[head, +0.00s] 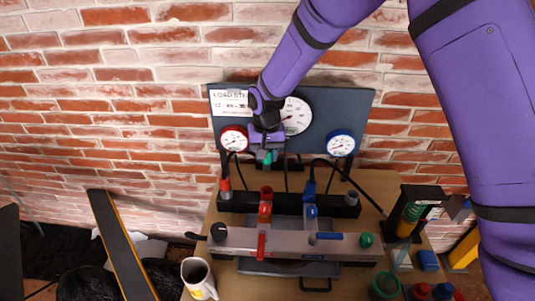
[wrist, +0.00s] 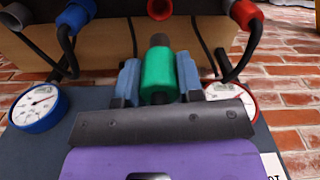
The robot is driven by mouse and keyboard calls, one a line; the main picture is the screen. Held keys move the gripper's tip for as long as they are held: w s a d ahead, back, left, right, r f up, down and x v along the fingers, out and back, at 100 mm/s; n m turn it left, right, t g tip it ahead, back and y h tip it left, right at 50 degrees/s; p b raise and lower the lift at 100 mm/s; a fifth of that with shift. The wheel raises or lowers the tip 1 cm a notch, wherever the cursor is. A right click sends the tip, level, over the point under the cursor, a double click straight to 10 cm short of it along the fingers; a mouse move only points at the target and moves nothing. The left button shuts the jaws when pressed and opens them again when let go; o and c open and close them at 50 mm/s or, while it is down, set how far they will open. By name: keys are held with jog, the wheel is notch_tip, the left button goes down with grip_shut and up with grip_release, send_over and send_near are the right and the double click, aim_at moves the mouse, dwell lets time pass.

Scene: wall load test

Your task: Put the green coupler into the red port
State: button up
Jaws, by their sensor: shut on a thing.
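The green coupler (wrist: 158,72) is held between the two blue-grey fingers of my gripper (wrist: 159,80), with its dark grey tip pointing away from my wrist. In the head view my gripper (head: 267,156) hangs in front of the gauge panel, and only a little of the coupler shows. The red port (wrist: 160,8) is straight ahead of the tip in the wrist view, cut by the top edge. A clear gap shows between tip and port. In the head view the red port (head: 266,192) is on the black block, below my gripper.
A red hose plug (head: 226,186) and a blue one (head: 310,187) stand in the black block (head: 286,202) either side of the red port. Black hoses hang nearby. The gauge panel (head: 355,110) is behind. A grey metal unit (head: 335,245) with levers is in front.

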aim_at(267, 170)
jog(key=shift+f, duration=3.25)
jog(key=shift+f, duration=3)
dwell(0.6)
jog(key=o, duration=1.5)
jog(key=shift+r, duration=0.1)
